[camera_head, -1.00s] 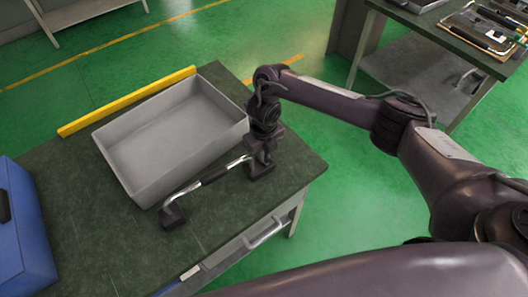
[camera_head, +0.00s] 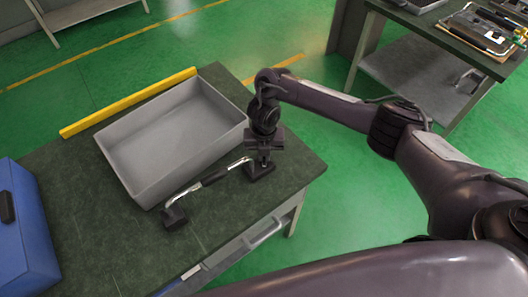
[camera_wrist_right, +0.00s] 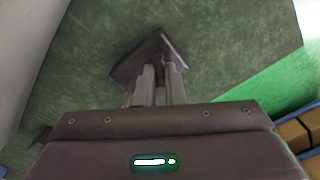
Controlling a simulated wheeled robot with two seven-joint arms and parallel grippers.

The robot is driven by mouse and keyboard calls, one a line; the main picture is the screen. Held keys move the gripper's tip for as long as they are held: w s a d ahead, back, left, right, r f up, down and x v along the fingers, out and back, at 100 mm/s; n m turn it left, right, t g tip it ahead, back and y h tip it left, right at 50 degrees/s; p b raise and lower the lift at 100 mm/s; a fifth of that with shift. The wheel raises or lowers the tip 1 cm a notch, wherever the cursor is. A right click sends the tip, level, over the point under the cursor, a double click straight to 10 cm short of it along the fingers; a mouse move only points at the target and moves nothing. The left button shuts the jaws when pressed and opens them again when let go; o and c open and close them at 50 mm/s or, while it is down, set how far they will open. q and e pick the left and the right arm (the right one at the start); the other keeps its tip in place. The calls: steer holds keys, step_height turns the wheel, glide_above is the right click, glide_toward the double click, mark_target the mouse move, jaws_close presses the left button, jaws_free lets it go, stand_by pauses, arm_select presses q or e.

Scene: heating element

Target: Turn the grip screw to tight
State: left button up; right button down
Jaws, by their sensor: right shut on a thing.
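A metal bar with a black grip sleeve (camera_head: 214,178) lies along the front of the dark table, between two black end blocks. The left block (camera_head: 174,216) is free. The right block (camera_head: 260,172) sits right under my right gripper (camera_head: 263,160). The gripper points straight down and is shut on the grip screw at that block; the screw itself is mostly hidden by the fingers. In the right wrist view the fingers (camera_wrist_right: 159,85) are close together over the dark, angular block (camera_wrist_right: 152,50). My left gripper is not in view.
An empty grey tray (camera_head: 137,186) stands just behind and left of the bar. A yellow strip (camera_head: 128,102) lies along the far table edge. A blue case (camera_head: 22,235) stands at the left. Another workbench (camera_head: 436,30) is at the upper right.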

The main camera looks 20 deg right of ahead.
steer(key=m+p, duration=0.2)
steer(key=m, duration=0.3)
steer(key=shift+r+m, duration=0.15)
steer(key=shift+m, duration=0.15)
steer(key=m+p, duration=0.3)
steer(key=m, duration=0.2)
steer(key=shift+m, duration=0.3)
steer(key=c, duration=1.5)
jaws_free()
